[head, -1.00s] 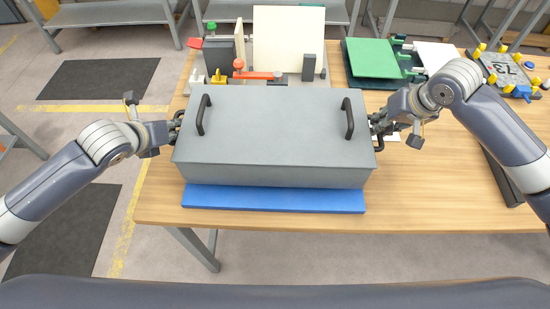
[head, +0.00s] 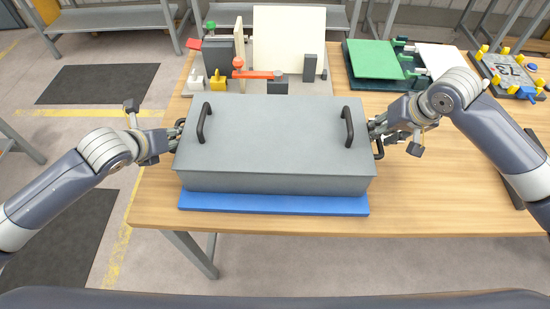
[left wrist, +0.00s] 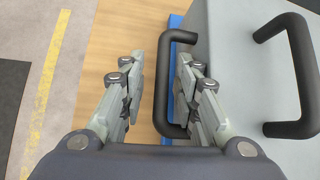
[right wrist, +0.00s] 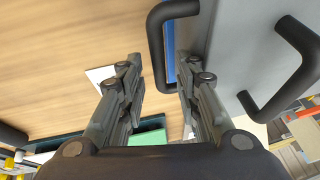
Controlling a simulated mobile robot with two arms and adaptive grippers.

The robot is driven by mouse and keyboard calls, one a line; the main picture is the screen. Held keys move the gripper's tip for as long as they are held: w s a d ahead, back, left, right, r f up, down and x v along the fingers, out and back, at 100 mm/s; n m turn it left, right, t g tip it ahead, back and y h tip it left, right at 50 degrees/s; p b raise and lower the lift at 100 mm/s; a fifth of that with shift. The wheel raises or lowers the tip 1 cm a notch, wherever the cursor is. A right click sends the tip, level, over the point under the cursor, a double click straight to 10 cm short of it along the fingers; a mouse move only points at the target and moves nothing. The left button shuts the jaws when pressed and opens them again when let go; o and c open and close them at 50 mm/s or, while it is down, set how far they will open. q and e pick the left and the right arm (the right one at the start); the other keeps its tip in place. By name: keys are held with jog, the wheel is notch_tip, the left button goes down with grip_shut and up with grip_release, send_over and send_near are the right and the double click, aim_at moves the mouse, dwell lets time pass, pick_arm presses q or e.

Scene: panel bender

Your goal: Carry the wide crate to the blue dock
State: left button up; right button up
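The wide crate (head: 275,150) is a long grey lidded box with two black handles on top and a black handle on each end. It sits level over the blue dock (head: 274,204), a flat blue slab whose front strip shows, and appears to rest on it. My left gripper (head: 176,135) is at the left end handle (left wrist: 164,85); its fingers (left wrist: 156,75) are spread on either side of the bar, apart from it. My right gripper (head: 376,130) is at the right end handle (right wrist: 157,50); its fingers (right wrist: 160,72) are also spread around the bar.
Behind the crate stands a fixture with an orange clamp (head: 258,75) and white panels (head: 288,40). A green plate (head: 373,58) lies at the back right, and a grey plate with yellow posts (head: 508,73) farther right. The wooden table (head: 440,195) is clear front right.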

pick_arm(q)
jog(key=shift+s+d+r, duration=0.1)
pick_arm(e)
jog(key=shift+a, duration=0.1)
pick_arm(q)
jog(key=v, duration=0.7)
jog(key=shift+s+r, duration=0.2)
jog(key=shift+s, duration=0.05)
pick_arm(e)
jog(key=v, duration=1.2)
